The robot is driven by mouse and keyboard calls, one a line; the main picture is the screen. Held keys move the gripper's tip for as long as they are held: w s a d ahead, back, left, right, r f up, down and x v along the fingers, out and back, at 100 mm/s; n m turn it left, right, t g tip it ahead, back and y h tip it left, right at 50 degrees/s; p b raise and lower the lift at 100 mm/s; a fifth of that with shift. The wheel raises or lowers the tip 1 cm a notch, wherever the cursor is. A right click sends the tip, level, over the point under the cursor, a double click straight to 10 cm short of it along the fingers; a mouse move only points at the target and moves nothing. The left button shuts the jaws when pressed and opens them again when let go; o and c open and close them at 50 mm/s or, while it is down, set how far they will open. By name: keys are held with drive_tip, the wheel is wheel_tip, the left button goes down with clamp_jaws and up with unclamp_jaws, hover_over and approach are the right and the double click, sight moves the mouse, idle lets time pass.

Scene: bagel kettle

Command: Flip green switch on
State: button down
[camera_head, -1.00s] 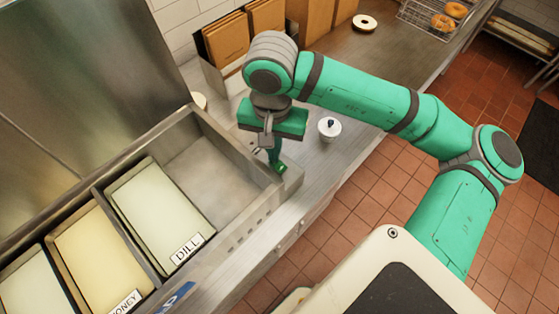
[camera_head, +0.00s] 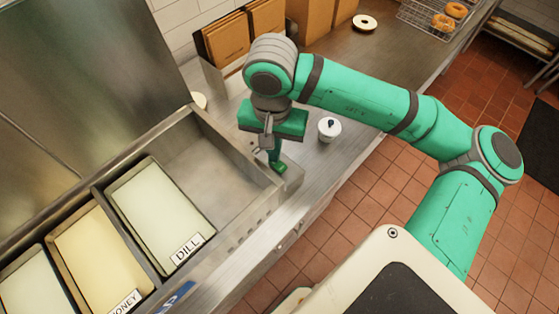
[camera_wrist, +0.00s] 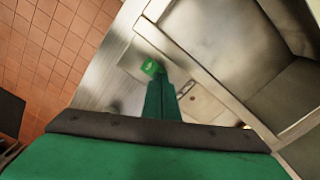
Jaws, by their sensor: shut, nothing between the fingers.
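The green switch (camera_head: 281,167) sits on a small metal box at the right end of the steel topping bin. It also shows in the wrist view as a bright green block with a pale mark (camera_wrist: 150,67). I cannot tell whether it is on or off. My gripper (camera_head: 274,159) points down with its green fingers shut and empty. The fingertips are right at the switch and hide part of it. In the wrist view my gripper (camera_wrist: 160,84) has its tips beside the switch's lower edge; whether they touch cannot be told.
The steel bin (camera_head: 206,108) holds trays, one labelled DILL (camera_head: 160,213). A white cup with a dark-knobbed lid (camera_head: 329,129) stands right of my gripper. Cardboard boxes (camera_head: 228,42) stand behind. A bagel (camera_head: 365,21) and a wire rack (camera_head: 425,18) lie further back.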

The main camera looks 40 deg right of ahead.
drive_tip(key=shift+f, duration=0.5)
idle(0.3)
wheel_tip(320, 180, up, 7)
idle(1.0)
idle(0.5)
